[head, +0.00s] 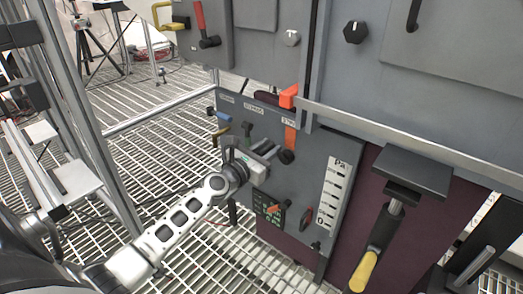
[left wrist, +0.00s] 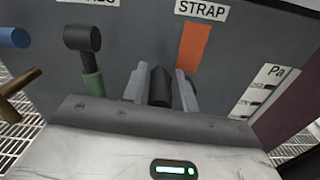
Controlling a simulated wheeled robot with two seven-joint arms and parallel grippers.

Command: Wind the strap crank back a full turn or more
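The grey panel (head: 325,150) carries the STRAP label (left wrist: 201,9), with an orange strap (head: 290,135) running down below it. It also shows in the left wrist view (left wrist: 192,45). The strap crank's dark round hub (head: 287,156) sits under the strap's lower end. My left gripper (head: 270,150) reaches the panel there. In the left wrist view its two grey fingers (left wrist: 161,90) stand close on either side of the dark crank handle (left wrist: 160,86) and appear shut on it. The crank arm is hidden behind the fingers. My right gripper is not in view.
Left of the crank are a dark knob on a green stem (left wrist: 84,45), a blue knob (left wrist: 14,38) and a brass handle (left wrist: 14,105). A Pa scale (head: 334,192) is to the right. A yellow-handled lever (head: 364,270) stands at the lower right. Steel grating (head: 165,110) covers the floor.

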